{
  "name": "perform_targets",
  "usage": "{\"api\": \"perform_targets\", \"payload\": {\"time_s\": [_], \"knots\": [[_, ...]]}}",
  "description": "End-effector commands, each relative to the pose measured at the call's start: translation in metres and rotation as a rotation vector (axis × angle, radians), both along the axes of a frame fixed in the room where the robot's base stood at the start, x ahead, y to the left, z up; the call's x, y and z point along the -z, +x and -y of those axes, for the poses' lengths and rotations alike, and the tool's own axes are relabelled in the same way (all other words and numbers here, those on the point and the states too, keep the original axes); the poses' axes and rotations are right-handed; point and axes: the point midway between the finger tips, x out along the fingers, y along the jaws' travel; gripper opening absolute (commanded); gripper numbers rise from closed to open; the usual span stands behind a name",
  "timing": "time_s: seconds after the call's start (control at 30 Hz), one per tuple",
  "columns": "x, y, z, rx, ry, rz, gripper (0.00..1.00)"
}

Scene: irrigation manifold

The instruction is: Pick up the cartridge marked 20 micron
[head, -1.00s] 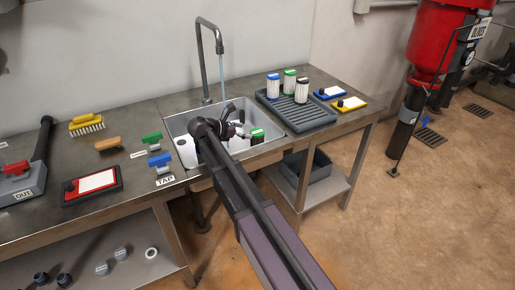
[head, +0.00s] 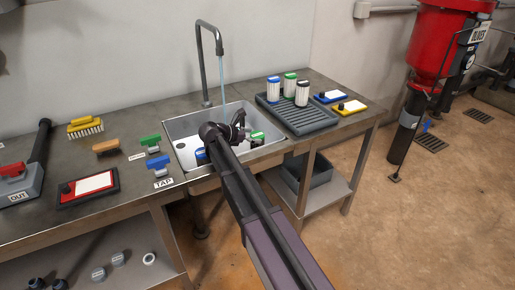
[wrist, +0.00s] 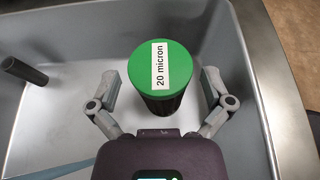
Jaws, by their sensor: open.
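The cartridge marked 20 micron (wrist: 145,72) has a green cap with a white label and a dark body; it stands in the sink basin in the wrist view. It also shows in the head view (head: 257,137), partly behind my arm. My gripper (wrist: 156,85) is open, with one finger on each side of the cartridge and a gap on both sides. In the head view my gripper (head: 238,124) is inside the sink (head: 180,123), partly hidden by the wrist.
Water runs from the tap (head: 203,60) into the sink. A drain rack (head: 312,122) at right holds several capped cartridges. Sink walls (wrist: 235,60) rise close around my gripper. A dark upright tube (wrist: 22,70) stands at left in the wrist view.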

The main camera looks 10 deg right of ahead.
Motion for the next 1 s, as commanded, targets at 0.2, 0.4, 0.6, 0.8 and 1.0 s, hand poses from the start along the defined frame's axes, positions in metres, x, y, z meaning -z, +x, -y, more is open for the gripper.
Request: {"api": "perform_targets", "payload": {"time_s": [0.2, 0.4, 0.6, 0.8, 1.0], "knots": [[0.012, 0.007, 0.023, 0.001, 0.000, 0.000, 1.00], [0.014, 0.010, 0.031, 0.000, 0.000, -0.001, 1.00], [0.013, 0.010, 0.030, -0.001, 0.000, -0.001, 1.00], [0.013, 0.010, 0.030, -0.001, 0.000, -0.001, 1.00], [0.013, 0.010, 0.030, -0.001, 0.000, -0.001, 0.73]]}}
